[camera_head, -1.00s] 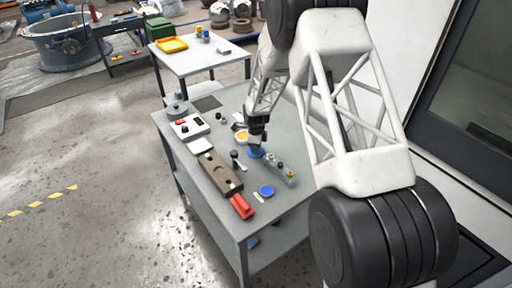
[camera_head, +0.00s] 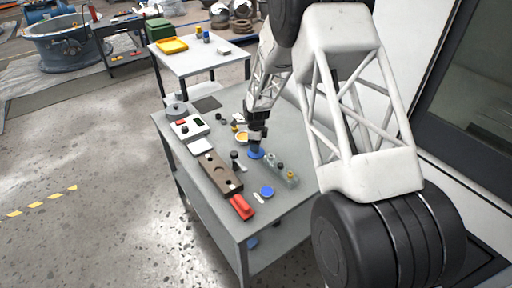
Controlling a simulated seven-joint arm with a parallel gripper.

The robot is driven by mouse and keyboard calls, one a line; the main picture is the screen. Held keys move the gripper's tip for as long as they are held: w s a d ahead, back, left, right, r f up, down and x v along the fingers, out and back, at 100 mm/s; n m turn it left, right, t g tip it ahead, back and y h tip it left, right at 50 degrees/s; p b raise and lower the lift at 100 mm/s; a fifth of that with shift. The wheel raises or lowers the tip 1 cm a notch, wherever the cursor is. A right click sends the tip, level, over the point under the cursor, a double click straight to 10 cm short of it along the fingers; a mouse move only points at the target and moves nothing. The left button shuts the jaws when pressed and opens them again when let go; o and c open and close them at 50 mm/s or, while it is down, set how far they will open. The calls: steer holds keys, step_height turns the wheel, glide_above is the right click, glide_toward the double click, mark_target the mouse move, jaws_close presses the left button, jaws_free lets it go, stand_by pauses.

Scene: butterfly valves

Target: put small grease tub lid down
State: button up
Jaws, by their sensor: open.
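A small blue round lid (camera_head: 256,154) lies at the middle of the grey worktable (camera_head: 222,212), right under my gripper (camera_head: 255,148). My gripper points down at it with open jaws; the fingertips are too small to tell whether they touch it. An open tub with orange-yellow contents (camera_head: 241,137) stands just left of my gripper. A second blue round piece (camera_head: 267,191) lies nearer the front of the table; I cannot tell which of the two belongs to the small tub.
A brown block with holes (camera_head: 220,172), a red-handled tool (camera_head: 241,206), a grey tray with small parts (camera_head: 284,172) and a white box with buttons (camera_head: 188,127) surround the spot. A second table (camera_head: 199,62) stands behind.

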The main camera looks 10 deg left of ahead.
step_height(320, 180, up, 10)
stand_by(0.5)
steer(key=shift+f, duration=0.1)
stand_by(0.6)
steer(key=s+d+r+n+t, duration=0.1)
steer(key=s+d+r+n, duration=0.3)
steer(key=s+d+r, duration=0.7)
steer(key=s+d+r+n, duration=0.4)
steer(key=s+d+r, duration=0.55)
steer(key=r, duration=0.35)
steer(key=s+d+r+n, duration=0.1)
steer(key=s+d+n, duration=0.2)
steer(key=s, duration=0.7)
steer(key=s+d+r+n+t, duration=0.1)
steer(key=s+d+n, duration=0.2)
steer(key=s, duration=0.7)
steer(key=s+d+r+n, duration=0.2)
steer(key=s+d, duration=0.4)
steer(key=s, duration=0.4)
steer(key=shift+s+d+n+t, duration=0.2)
steer(key=shift+d+n+t, duration=0.15)
steer(key=shift+n, duration=0.55)
